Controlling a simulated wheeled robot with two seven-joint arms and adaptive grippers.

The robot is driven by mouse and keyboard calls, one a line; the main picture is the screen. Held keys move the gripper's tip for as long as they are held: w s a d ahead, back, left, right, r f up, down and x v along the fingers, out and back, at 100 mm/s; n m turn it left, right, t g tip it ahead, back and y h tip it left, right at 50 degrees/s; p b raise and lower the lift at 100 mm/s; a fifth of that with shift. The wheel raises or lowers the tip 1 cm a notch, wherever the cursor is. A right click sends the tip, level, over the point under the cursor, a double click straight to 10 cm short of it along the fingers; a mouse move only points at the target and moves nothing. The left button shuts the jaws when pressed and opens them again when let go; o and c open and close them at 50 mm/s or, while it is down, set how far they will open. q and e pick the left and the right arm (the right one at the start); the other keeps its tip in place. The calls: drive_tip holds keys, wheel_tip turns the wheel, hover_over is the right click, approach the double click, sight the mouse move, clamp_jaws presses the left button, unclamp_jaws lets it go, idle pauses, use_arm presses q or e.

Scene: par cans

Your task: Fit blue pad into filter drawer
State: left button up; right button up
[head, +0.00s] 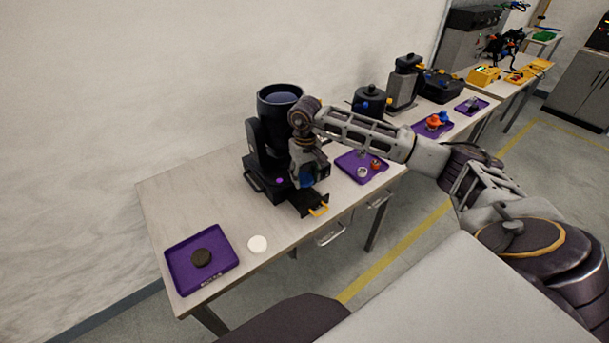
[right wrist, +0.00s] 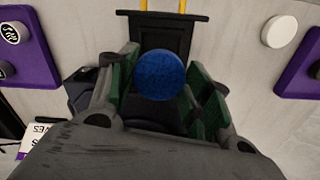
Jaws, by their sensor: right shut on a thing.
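My right gripper (head: 309,183) is over the front of the black lamp housing (head: 265,150), pointing down. In the right wrist view it (right wrist: 163,86) is shut on the round blue pad (right wrist: 161,76), which sits between the green finger pads. The blue pad also shows as a small patch in the head view (head: 306,182). The black filter drawer (head: 309,205) sticks out of the front of the lamp base, with a yellow handle (head: 319,210). In the right wrist view the drawer (right wrist: 160,32) lies beyond the pad, and the pad covers part of it. My left gripper is not in view.
Another purple tray (head: 348,161) with small parts lies right of the lamp.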

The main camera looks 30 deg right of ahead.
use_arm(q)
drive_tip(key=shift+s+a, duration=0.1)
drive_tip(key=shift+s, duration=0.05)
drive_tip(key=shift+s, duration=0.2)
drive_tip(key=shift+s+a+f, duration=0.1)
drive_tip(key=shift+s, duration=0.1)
use_arm(e)
drive_tip(key=shift+s, duration=0.1)
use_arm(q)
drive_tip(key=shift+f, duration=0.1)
use_arm(e)
drive_tip(key=shift+f, duration=0.2)
